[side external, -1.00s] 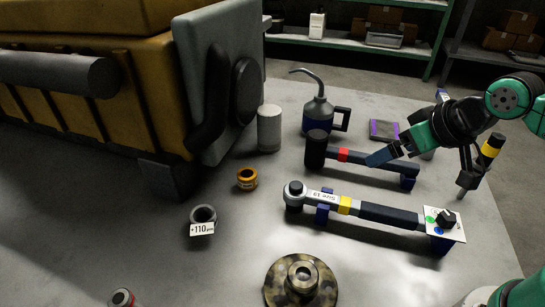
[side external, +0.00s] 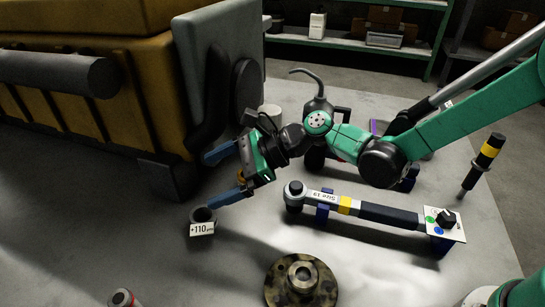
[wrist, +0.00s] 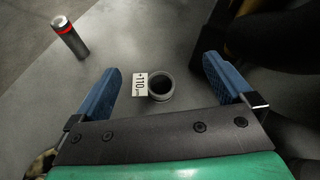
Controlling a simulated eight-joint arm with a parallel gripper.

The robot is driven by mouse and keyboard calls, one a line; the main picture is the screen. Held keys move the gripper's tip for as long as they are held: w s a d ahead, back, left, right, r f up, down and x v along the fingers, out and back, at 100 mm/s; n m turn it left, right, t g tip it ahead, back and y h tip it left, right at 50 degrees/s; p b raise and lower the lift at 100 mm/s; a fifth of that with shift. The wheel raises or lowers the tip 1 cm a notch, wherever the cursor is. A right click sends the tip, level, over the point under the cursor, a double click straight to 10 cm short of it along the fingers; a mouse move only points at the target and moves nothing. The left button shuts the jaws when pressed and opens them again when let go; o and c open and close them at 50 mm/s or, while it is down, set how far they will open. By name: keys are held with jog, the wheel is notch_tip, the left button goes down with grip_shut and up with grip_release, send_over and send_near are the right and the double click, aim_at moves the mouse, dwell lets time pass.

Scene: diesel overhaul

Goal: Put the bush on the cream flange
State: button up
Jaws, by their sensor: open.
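A grey ring-shaped bush (side external: 203,213) with a white "+110" tag stands upright on the bench, left of centre. In the wrist view the bush (wrist: 163,97) lies between the lines of my two blue fingers, with its tag on the left. My gripper (side external: 212,181) is open and empty above and behind it, tilted downward; the wrist view shows the fingers wide apart. A round flange (side external: 278,289) with a mottled cream and dark surface lies at the bottom centre, with a metal hub in its middle. It is well clear of the gripper.
An orange ring (side external: 240,177) is mostly hidden behind my gripper. A torque wrench (side external: 385,213) rests on blue supports to the right. A red-banded cylinder (wrist: 65,30) stands nearby. The yellow engine (side external: 95,110) bounds the left; bench between bush and flange is clear.

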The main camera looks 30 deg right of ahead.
aim_at(195, 222)
jog(key=shift+m+y, duration=0.4)
jog(key=shift+m, duration=0.4)
jog(key=shift+a+f, duration=0.3)
jog(key=shift+f, duration=0.6)
jog(key=shift+a+f, duration=0.3)
jog(key=shift+f, duration=0.65)
jog(key=shift+a+f, duration=0.3)
jog(key=shift+f, duration=0.6)
notch_tip(195, 222, down, 2)
jog(key=shift+f, duration=0.2)
jog(key=shift+x, duration=1.2)
jog(key=shift+a+f+g, duration=0.25)
jog(key=shift+a+g, duration=0.05)
jog(key=c, duration=1.1)
jog(key=shift+c, duration=0.2)
